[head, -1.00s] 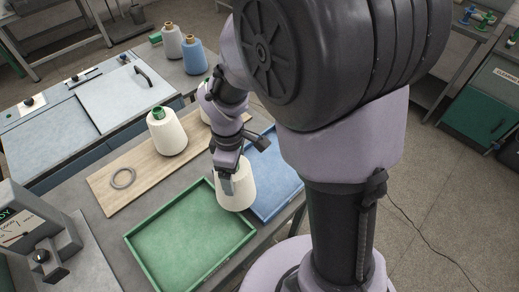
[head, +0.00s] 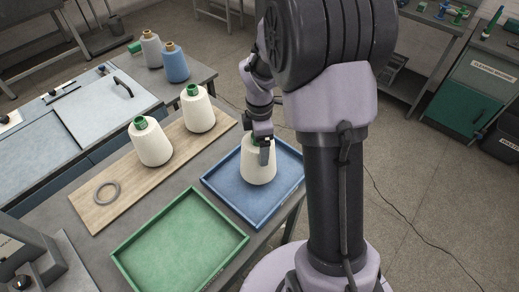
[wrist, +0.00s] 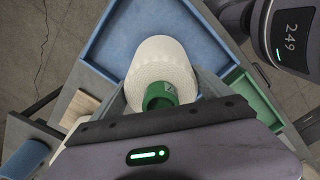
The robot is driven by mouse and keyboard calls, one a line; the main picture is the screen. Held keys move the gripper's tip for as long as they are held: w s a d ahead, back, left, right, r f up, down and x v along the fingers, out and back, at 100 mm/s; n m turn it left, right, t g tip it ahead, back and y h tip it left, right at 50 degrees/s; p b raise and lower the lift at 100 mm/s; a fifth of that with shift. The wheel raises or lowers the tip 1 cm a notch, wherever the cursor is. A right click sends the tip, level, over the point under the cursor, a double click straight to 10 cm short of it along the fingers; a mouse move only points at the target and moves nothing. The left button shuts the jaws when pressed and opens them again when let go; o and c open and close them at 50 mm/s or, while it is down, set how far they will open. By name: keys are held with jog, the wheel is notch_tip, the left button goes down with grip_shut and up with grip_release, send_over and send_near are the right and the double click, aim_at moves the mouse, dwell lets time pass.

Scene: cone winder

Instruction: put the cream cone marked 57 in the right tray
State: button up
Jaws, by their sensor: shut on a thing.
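My gripper (head: 264,150) is shut on a cream cone (head: 258,170), which stands upright. The cone also shows in the wrist view (wrist: 160,65), with a green tube end bearing a dark mark I cannot read fully. In the head view the cone is over the inside of the blue tray (head: 224,194), the right one of two trays. I cannot tell whether its base touches the tray floor. The green tray (head: 180,245) on the left is empty. Two more cream cones with green tops, one nearer (head: 152,148) and one farther (head: 199,114), stand on a wooden board.
A grey ring (head: 107,192) lies on the wooden board (head: 130,200). A grey cone (head: 152,52) and a blue cone (head: 176,67) stand at the far end of the table. A grey machine (head: 35,255) stands at lower left. The blue tray has free floor around the cone.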

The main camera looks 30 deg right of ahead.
jog(key=shift+f, duration=0.75)
jog(key=o, duration=1.3)
jog(key=shift+f, duration=0.15)
jog(key=shift+o, duration=0.2)
notch_tip(320, 180, up, 12)
jog(key=p, duration=0.4)
jog(key=shift+p, duration=0.35)
jog(key=s+a+r+m+t, duration=0.3)
jog(key=s+a+r+m, duration=0.65)
jog(key=r, duration=0.25)
jog(key=s+a+m+t+y, duration=0.2)
jog(key=s+a+m, duration=0.1)
jog(key=s+m, duration=0.6)
jog(key=shift+s+a+r+m+t, duration=0.4)
jog(key=shift+m, duration=0.15)
